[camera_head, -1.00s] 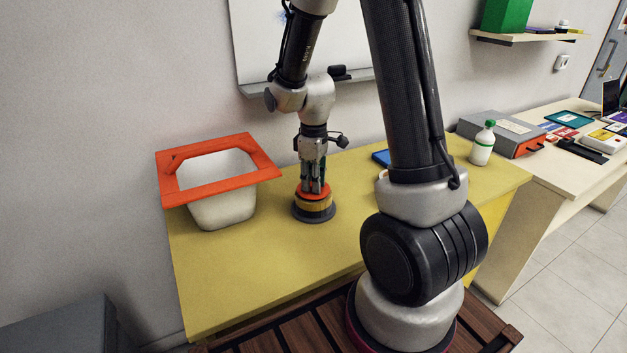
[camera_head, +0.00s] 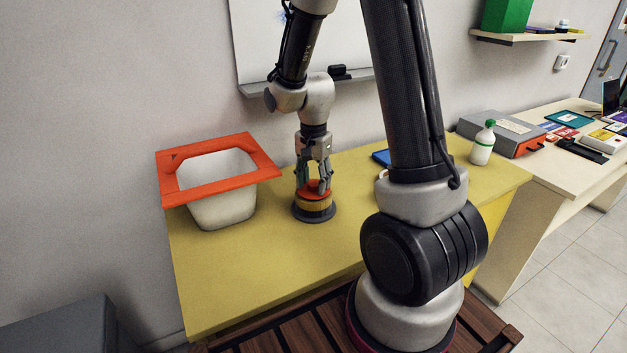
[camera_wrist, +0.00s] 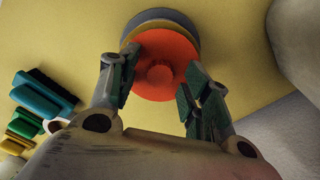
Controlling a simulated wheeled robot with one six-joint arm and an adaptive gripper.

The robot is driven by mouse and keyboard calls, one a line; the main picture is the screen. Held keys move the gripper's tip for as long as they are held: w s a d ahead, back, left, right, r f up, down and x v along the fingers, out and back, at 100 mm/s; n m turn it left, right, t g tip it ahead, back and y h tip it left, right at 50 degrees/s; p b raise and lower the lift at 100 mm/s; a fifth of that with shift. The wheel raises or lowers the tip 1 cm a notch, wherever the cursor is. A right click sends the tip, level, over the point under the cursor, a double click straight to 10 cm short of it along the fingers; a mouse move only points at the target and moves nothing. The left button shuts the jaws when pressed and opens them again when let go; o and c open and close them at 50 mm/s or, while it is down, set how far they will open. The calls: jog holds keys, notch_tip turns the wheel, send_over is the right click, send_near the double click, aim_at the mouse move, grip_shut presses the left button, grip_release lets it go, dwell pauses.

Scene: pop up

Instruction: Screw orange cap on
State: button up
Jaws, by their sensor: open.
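The orange cap (camera_head: 318,187) sits on top of a wooden-coloured jar with a dark grey base (camera_head: 314,214), which stands upright on the yellow table. In the wrist view the cap (camera_wrist: 160,72) is a round orange disc with a raised knob in its middle. My gripper (camera_head: 315,185) points down right above the cap. Its fingers are open, one on each side of the knob in the wrist view (camera_wrist: 158,92), with a gap between them and the knob. Whether the cap is threaded down tight cannot be told.
A white bin with an orange rim (camera_head: 222,170) stands left of the jar on the yellow table (camera_head: 270,265). A white bottle with a green cap (camera_head: 482,145) stands at the right. Several coloured brushes or blocks (camera_wrist: 45,95) lie left in the wrist view. The table front is clear.

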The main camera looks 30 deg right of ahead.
notch_tip(320, 180, up, 12)
jog(key=s+r+n+t, duration=0.1)
jog(key=s+r+n, duration=0.2)
jog(key=s, duration=0.3)
jog(key=s+d+r+n+t, duration=0.1)
jog(key=s+r+n+t, duration=0.1)
jog(key=s, duration=0.5)
jog(key=s+r+n+t, duration=0.1)
jog(key=s+r+n, duration=0.4)
jog(key=s+n, duration=0.1)
jog(key=shift+s+d+n, duration=0.3)
jog(key=shift+s, duration=0.05)
dwell(1.4)
